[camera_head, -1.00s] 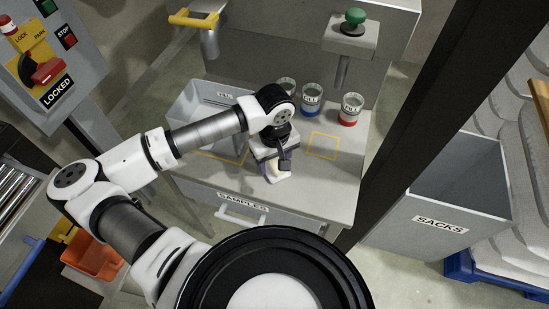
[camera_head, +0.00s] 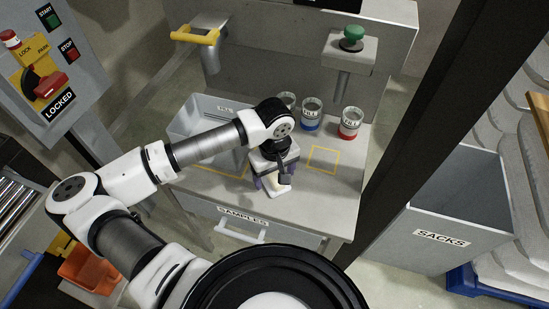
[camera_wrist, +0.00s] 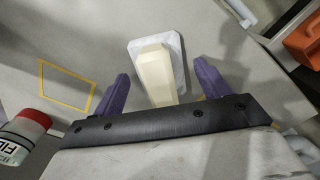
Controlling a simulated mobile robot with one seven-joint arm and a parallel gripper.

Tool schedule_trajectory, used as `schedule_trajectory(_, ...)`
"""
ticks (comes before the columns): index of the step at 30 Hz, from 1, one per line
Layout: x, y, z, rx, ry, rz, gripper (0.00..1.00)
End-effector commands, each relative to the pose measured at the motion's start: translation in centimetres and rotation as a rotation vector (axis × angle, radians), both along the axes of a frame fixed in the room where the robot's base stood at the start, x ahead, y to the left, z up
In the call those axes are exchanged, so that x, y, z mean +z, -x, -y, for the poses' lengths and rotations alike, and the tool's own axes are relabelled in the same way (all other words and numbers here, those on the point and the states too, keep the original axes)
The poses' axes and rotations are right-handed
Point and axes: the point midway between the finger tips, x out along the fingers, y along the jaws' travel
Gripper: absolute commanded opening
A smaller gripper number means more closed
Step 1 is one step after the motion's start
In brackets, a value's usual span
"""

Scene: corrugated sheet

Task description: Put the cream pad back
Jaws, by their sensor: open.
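The cream pad (camera_wrist: 155,72) is a pale block on a lighter, whitish plate-like part, resting on the grey bench top (camera_head: 318,197) near its front edge. In the head view the pad (camera_head: 280,188) is partly hidden by my wrist. My gripper (camera_wrist: 161,68) is open, with one purple finger on each side of the pad and visible gaps between. In the head view my gripper (camera_head: 274,181) points down over the pad. An empty yellow outline (camera_head: 323,159) is marked on the bench right of my gripper; it also shows in the wrist view (camera_wrist: 66,88).
A grey bin (camera_head: 188,125) stands at the bench's left, by another yellow outline partly hidden. Cups with blue (camera_head: 311,118) and red (camera_head: 350,124) bands stand behind. The SAMPLES drawer (camera_head: 242,216) is below the front edge. A SACKS bin (camera_head: 440,238) stands right, beyond a dark post.

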Motion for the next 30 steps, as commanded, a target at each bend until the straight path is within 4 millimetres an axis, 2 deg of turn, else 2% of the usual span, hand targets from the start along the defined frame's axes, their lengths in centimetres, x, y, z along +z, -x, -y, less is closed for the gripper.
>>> schedule_trajectory(9,6.8,-0.2,-0.1,-0.001,-0.003,0.008,0.76)
schedule_trajectory(15,10.2,-0.1,0.0,-0.001,-0.002,0.006,0.76)
schedule_trajectory(21,11.7,0.0,0.0,-0.001,-0.002,0.004,0.76)
schedule_trajectory(27,11.8,0.0,0.0,-0.001,0.000,0.003,0.76)
schedule_trajectory(30,12.3,0.0,1.2,0.002,0.046,0.010,0.76)
